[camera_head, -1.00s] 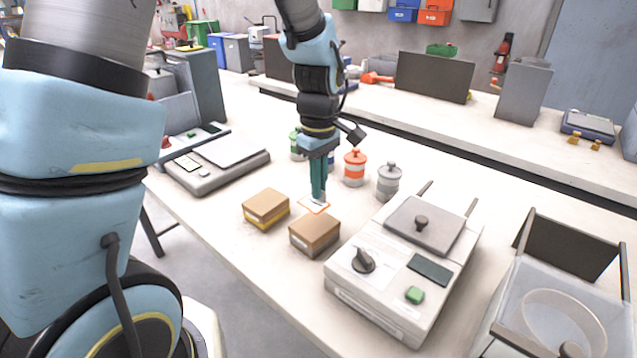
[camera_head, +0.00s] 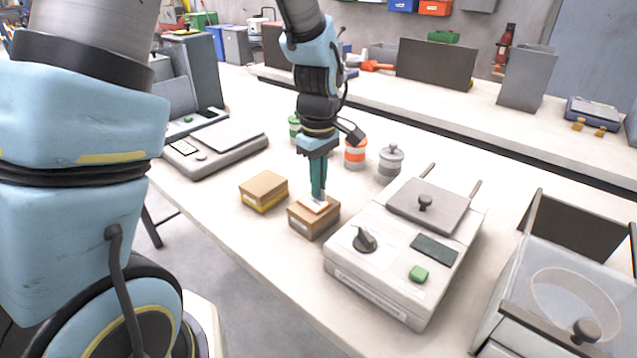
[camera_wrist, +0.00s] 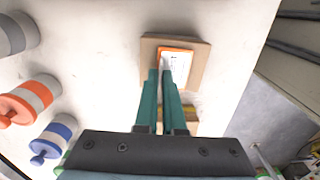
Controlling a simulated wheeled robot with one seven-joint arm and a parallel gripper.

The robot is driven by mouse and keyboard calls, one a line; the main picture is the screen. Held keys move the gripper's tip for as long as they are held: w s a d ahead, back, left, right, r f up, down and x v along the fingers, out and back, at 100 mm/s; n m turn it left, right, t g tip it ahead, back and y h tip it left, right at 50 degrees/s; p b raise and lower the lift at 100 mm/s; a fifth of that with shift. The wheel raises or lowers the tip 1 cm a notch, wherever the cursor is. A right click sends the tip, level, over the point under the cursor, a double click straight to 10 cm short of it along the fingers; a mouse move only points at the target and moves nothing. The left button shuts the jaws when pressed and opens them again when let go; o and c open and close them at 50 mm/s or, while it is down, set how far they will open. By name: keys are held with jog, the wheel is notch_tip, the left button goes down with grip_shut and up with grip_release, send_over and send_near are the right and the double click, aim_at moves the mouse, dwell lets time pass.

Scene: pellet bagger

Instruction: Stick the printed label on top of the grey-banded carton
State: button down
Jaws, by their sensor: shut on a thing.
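My gripper (camera_head: 318,196) is shut on the printed label (camera_head: 308,205), a small white piece with an orange edge. The wrist view also shows the label (camera_wrist: 177,62) at the fingertips (camera_wrist: 161,76), over the middle of a brown carton's top (camera_wrist: 203,62). That carton (camera_head: 314,223) stands in front of the label machine; its band is hard to make out at this size. The label is at or just above the carton's top; I cannot tell whether they touch. A yellow-banded carton (camera_head: 264,190) stands to its left and is partly hidden behind my fingers in the wrist view.
The white machine (camera_head: 390,262) with a dial and green button stands close on the right. A scale (camera_head: 215,150) is at the back left. Orange-banded (camera_head: 355,154), grey (camera_head: 390,161) and green (camera_head: 294,127) jars stand behind my gripper. The bench's front edge is close to the cartons.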

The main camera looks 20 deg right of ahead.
jog(key=shift+f, duration=0.25)
dwell(0.4)
jog(key=c, duration=0.9)
grip_release()
jog(key=shift+c, duration=0.2)
notch_tip(320, 180, up, 11)
jog(key=b, duration=0.2)
jog(key=shift+f, duration=0.1)
